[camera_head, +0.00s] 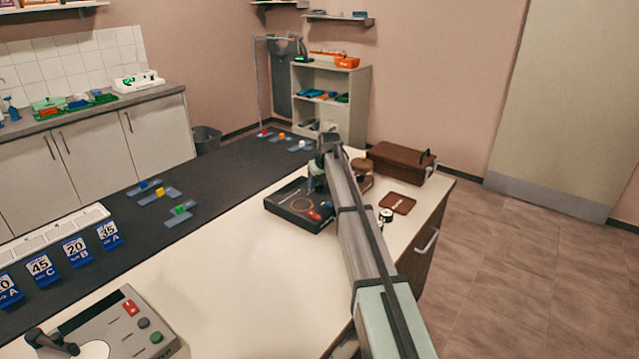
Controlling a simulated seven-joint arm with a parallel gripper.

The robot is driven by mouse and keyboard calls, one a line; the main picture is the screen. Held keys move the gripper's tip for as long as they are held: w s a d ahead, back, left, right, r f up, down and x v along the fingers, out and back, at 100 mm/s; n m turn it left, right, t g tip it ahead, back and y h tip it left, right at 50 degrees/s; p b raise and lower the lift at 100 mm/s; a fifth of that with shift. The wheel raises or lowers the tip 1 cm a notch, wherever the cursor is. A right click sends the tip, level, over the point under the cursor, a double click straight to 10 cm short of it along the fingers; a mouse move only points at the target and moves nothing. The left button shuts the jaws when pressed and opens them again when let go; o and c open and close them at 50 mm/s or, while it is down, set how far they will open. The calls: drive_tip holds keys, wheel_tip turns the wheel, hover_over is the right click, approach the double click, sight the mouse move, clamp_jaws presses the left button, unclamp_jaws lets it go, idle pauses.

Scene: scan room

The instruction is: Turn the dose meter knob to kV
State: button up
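What looks like the dose meter (284,203) is a dark, flat box on the white tabletop, at the centre of the camera_head view. Its near right corner carries small red and blue parts. My gripper (317,187) is low over the right part of its top, at the far end of my arm. The knob and its kV mark cannot be made out; my gripper and arm cover that part of the box. Whether the fingers touch anything, or are open or shut, is too small and hidden to tell.
A brown case (398,163), a brown tray (397,204) and a small round item (386,215) lie right of my arm. A grey control panel (112,325) with a lever stands front left. Blue number cards (76,250) line the dark mat (222,176). The tabletop's middle is clear.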

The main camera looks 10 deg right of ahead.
drive_tip(key=c, duration=0.8)
drive_tip(key=shift+c, duration=0.2)
drive_tip(key=shift+m, duration=0.4)
drive_tip(key=m+h, duration=0.1)
drive_tip(key=m, duration=0.2)
drive_tip(key=shift+a+m+h, duration=0.15)
drive_tip(key=shift+m+h, duration=0.15)
drive_tip(key=shift+h, duration=0.1)
drive_tip(key=shift+m+h, duration=0.6)
drive_tip(key=shift+m, duration=1)
drive_tip(key=shift+a, duration=0.1)
drive_tip(key=o, duration=1)
drive_tip(key=shift+o, duration=0.2)
drive_tip(key=shift+r, duration=0.1)
